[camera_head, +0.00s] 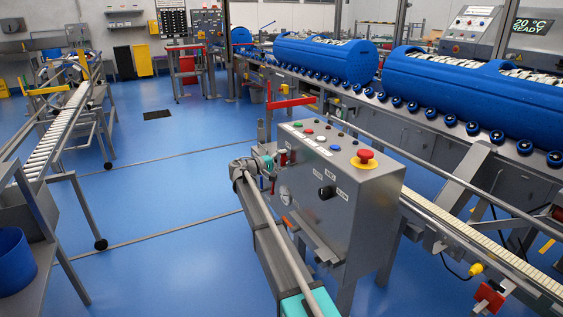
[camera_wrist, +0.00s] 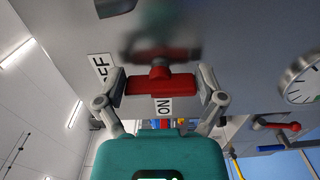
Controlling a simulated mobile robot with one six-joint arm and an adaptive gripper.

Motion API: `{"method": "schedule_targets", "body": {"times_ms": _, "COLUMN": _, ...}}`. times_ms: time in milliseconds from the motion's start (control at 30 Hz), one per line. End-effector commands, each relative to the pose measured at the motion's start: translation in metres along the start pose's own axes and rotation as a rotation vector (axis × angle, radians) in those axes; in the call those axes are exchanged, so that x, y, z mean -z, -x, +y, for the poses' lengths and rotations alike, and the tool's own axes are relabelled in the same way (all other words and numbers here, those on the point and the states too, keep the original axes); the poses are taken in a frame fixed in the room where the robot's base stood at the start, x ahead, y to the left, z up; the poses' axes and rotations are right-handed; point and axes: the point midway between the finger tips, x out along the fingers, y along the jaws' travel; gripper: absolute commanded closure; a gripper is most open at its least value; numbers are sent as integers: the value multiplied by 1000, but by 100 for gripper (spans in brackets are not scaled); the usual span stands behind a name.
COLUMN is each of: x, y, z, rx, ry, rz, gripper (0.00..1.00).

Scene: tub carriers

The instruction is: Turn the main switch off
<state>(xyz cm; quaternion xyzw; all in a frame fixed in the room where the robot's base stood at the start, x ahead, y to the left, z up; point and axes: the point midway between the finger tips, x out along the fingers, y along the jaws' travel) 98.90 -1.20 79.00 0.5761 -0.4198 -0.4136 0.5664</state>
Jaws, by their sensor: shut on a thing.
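The main switch (camera_wrist: 160,84) has a red handle on the side of the grey control cabinet (camera_head: 345,215). In the wrist view my gripper (camera_wrist: 161,86) has one finger at each end of the red handle, shut on it. An OFF label (camera_wrist: 102,68) shows to the left of the handle, and an ON label (camera_wrist: 164,106) shows just below its middle. In the head view my gripper (camera_head: 275,168) is at the cabinet's left side, where the arm and fingers partly hide the handle.
The cabinet top has a red emergency button (camera_head: 365,155) and several small coloured buttons. A black knob (camera_head: 327,192) is on its front. A round gauge (camera_wrist: 300,78) and a red-handled valve (camera_wrist: 290,127) lie to the right in the wrist view. The blue floor (camera_head: 180,200) is open at left.

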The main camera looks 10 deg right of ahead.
Motion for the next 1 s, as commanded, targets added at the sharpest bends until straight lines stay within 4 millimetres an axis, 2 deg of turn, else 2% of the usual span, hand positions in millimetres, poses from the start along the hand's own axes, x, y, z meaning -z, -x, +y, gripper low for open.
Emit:
{"method": "schedule_targets", "body": {"times_ms": 33, "x": 1, "y": 0, "z": -1, "rx": 2, "ry": -2, "rz": 2, "gripper": 60}}
{"method": "schedule_targets", "body": {"times_ms": 67, "x": 1, "y": 0, "z": 0, "rx": 2, "ry": -2, "rz": 2, "gripper": 7}}
{"method": "schedule_targets", "body": {"times_ms": 100, "x": 2, "y": 1, "z": 0, "rx": 2, "ry": -2, "rz": 3, "gripper": 0}}
{"method": "schedule_targets", "body": {"times_ms": 667, "x": 2, "y": 6, "z": 0, "rx": -1, "ry": 0, "rz": 5, "gripper": 0}}
{"method": "schedule_targets", "body": {"times_ms": 867, "x": 2, "y": 24, "z": 0, "rx": -1, "ry": 1, "rz": 6, "gripper": 0}}
{"method": "schedule_targets", "body": {"times_ms": 1000, "x": 1, "y": 44, "z": 0, "rx": 0, "ry": 0, "rz": 6, "gripper": 0}}
